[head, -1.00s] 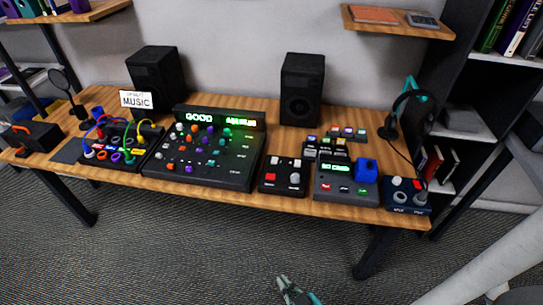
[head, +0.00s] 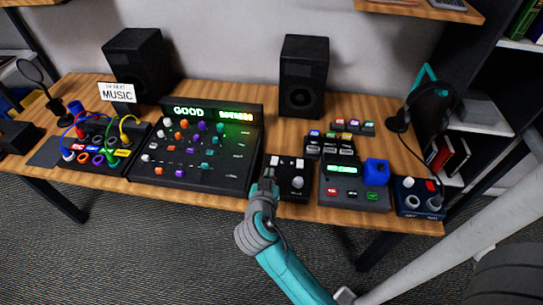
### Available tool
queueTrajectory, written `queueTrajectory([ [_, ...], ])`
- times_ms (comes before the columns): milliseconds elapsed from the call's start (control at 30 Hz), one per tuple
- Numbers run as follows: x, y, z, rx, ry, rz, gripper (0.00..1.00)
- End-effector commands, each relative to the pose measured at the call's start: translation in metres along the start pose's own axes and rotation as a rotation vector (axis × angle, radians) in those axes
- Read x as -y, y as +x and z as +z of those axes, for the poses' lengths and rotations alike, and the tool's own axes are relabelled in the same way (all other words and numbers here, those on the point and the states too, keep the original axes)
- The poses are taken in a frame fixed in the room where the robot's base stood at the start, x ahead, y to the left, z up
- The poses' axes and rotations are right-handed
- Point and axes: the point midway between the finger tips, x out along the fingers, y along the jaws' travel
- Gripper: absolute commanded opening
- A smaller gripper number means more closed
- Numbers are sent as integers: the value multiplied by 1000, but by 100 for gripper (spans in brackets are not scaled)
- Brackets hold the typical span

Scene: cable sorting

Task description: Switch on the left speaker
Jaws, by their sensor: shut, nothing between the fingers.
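The left speaker (head: 143,65) is a black box at the back left of the wooden desk, behind the sign. A second black speaker (head: 303,78) stands at the back centre. I see no lit light on either. A small black control box (head: 288,190) sits at the desk's front, with two white buttons along its top and a grey knob. My gripper (head: 267,176) is shut and empty, over the left part of this box. It hides that part of the box; I cannot tell whether it touches.
A lit mixer (head: 190,175) reading "GOOD" is left of my gripper. A patch box (head: 95,160) with coloured cables and a "MUSIC" sign (head: 117,92) are further left. Right are a grey device (head: 353,195), a blue-black box (head: 420,208) and a headset (head: 403,118).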

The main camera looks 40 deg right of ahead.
Motion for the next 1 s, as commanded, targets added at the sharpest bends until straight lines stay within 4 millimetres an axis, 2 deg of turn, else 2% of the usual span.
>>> queueTrajectory([
  [133, 1, 3, -9, -6, 26, 28, 0],
  [500, 1, 3, -10, -7, 29, 32, 0],
  [633, 0, 9, -10, -7, 29, 34, 0],
  [767, -1, 26, -10, -7, 31, 35, 0],
  [1000, -2, 70, -10, -7, 29, 35, 0],
])
